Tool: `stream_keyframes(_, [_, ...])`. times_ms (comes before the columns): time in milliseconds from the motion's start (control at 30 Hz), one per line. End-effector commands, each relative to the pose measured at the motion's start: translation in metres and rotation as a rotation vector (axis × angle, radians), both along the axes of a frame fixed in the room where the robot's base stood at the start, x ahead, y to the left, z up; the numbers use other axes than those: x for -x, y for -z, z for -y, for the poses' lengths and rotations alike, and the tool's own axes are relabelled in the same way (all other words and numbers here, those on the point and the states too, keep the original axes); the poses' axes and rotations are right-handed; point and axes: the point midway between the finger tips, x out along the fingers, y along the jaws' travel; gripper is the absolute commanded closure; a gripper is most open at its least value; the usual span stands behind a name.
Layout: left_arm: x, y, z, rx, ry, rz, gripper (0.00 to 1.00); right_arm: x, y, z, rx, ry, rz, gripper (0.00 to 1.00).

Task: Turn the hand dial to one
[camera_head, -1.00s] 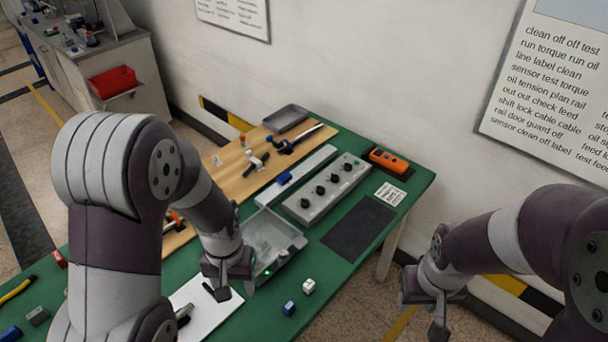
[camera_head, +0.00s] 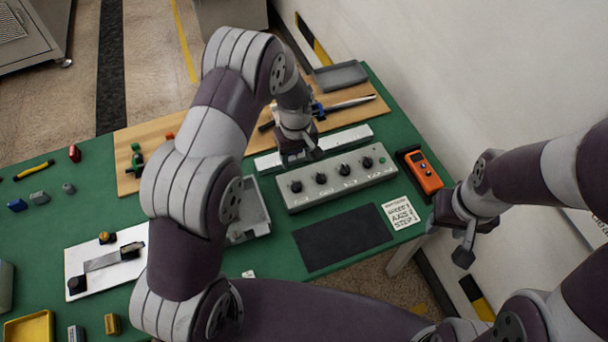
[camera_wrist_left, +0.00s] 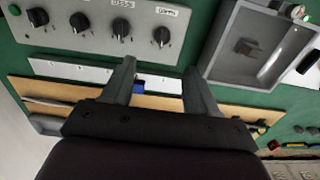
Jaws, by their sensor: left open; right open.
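A grey control panel (camera_head: 350,183) with a row of dark dials lies on the green bench. I cannot tell which dial is the hand dial, because the labels are too small to read. The panel also shows upside down in the left wrist view (camera_wrist_left: 98,42), with the nearest dial (camera_wrist_left: 161,35) just beyond the fingertips. My left gripper (camera_head: 302,158) is behind the panel's left end, near the leftmost dial (camera_head: 296,186). In the left wrist view its fingers (camera_wrist_left: 158,65) are apart with no dial between them. My right gripper (camera_head: 466,238) is open and empty, off the bench's right edge.
A printed card (camera_head: 403,212) and a dark mat (camera_head: 342,238) lie in front of the panel. An orange handheld device (camera_head: 425,174) lies to its right. A grey tray (camera_head: 262,222) stands left of the panel, partly hidden by my left arm. The wall is close behind.

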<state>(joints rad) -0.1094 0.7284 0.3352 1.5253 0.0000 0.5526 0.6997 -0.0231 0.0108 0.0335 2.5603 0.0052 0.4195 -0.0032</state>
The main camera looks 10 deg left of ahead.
Motion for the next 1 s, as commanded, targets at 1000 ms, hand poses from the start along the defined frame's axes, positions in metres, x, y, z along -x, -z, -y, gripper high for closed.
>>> stream_keyframes(1000, [0.001,0.124,-0.001,0.0,-0.004,0.0,0.64,0.0,-0.037,0.0,0.0,0.0,0.001,0.57])
